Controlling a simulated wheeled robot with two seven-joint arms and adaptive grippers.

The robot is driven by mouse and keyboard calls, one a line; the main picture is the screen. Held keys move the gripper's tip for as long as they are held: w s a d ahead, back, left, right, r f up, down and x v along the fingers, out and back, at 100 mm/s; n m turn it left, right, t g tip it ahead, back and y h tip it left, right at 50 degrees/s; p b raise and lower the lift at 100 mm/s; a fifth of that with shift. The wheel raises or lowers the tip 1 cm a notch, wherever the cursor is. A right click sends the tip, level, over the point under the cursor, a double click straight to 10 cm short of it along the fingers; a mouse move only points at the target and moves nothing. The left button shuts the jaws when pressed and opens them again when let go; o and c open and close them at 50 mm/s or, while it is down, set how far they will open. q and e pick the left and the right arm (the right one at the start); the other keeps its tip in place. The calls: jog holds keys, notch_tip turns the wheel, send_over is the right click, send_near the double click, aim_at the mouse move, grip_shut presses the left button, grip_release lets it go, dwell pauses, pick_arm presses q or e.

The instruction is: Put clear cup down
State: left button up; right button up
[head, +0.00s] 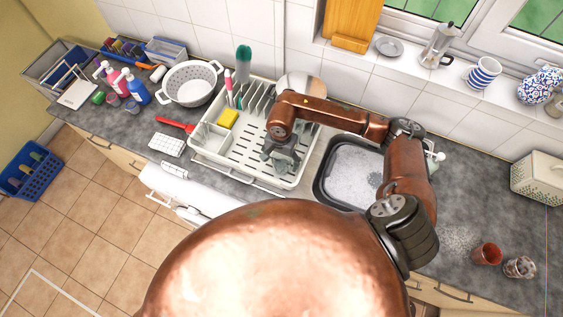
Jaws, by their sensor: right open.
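My right gripper (282,158) is open and reaches down over the right part of the white dish rack (240,163). A greyish, see-through shape shows at its fingertips. It may be the clear cup, but it is too small and too covered by the gripper to tell, and I cannot tell whether it touches the rack floor. My left gripper is not in view.
The rack holds a yellow sponge (228,118) and several upright plates (262,98). The sink (352,172) with foamy water lies to the right. A reddish cup (487,254) and a patterned glass (519,267) stand on the right counter. A white colander (192,82) stands left.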

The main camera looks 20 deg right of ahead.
notch_tip(320, 180, up, 11)
jog(key=b, duration=0.2)
jog(key=shift+f+b, duration=0.2)
jog(key=shift+b, duration=0.15)
